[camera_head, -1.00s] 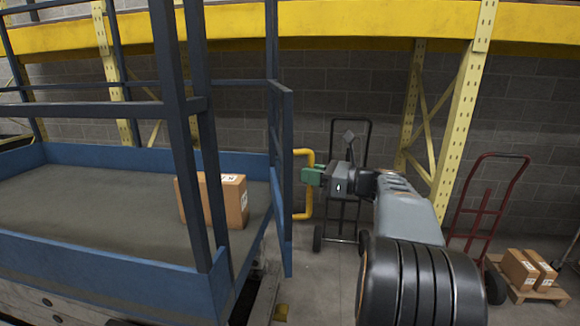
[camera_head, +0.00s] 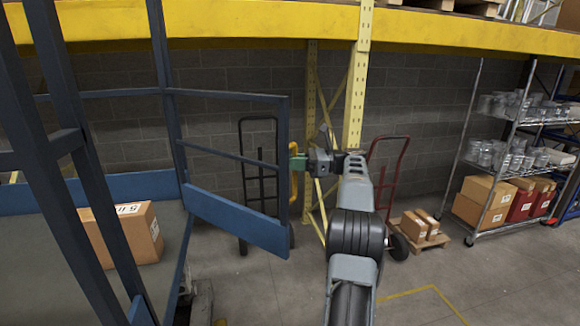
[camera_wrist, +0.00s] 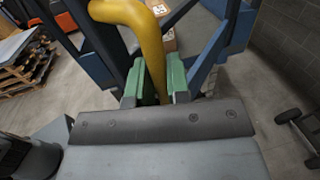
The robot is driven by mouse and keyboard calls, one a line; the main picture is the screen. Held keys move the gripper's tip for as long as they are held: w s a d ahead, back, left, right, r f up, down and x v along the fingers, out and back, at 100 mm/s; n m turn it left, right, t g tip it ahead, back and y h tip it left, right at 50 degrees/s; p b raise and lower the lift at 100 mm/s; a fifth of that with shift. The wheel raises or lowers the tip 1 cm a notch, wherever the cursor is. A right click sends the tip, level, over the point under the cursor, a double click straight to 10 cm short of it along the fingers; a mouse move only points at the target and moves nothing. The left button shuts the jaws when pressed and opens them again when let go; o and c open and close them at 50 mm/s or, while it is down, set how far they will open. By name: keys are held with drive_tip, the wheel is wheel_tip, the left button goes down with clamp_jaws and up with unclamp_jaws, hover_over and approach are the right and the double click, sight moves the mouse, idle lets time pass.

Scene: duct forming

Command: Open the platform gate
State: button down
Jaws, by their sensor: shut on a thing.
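The platform gate (camera_head: 235,222) is a blue framed panel with a solid lower plate. It stands swung outward from the blue platform (camera_head: 172,270), angled to the right in the head view. A yellow handle (camera_head: 294,185) is on its free edge. My gripper (camera_head: 299,162) has green fingertips and is shut on this handle. In the wrist view the yellow handle (camera_wrist: 152,55) passes between the green fingers of my gripper (camera_wrist: 155,85). The handle's lower part is hidden behind the gripper body.
A cardboard box (camera_head: 125,235) sits on the platform. A black hand truck (camera_head: 258,170) stands behind the gate. A red hand truck (camera_head: 388,175), a pallet with boxes (camera_head: 420,228) and a wire shelf (camera_head: 510,150) are to the right. The floor in front is clear.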

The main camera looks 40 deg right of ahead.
drive_tip(key=shift+w+d, duration=0.4)
drive_tip(key=shift+d, duration=0.4)
drive_tip(key=c, duration=1.1)
unclamp_jaws()
drive_tip(key=shift+w+a, duration=0.15)
drive_tip(key=v, duration=0.8)
drive_tip(key=shift+a, duration=0.1)
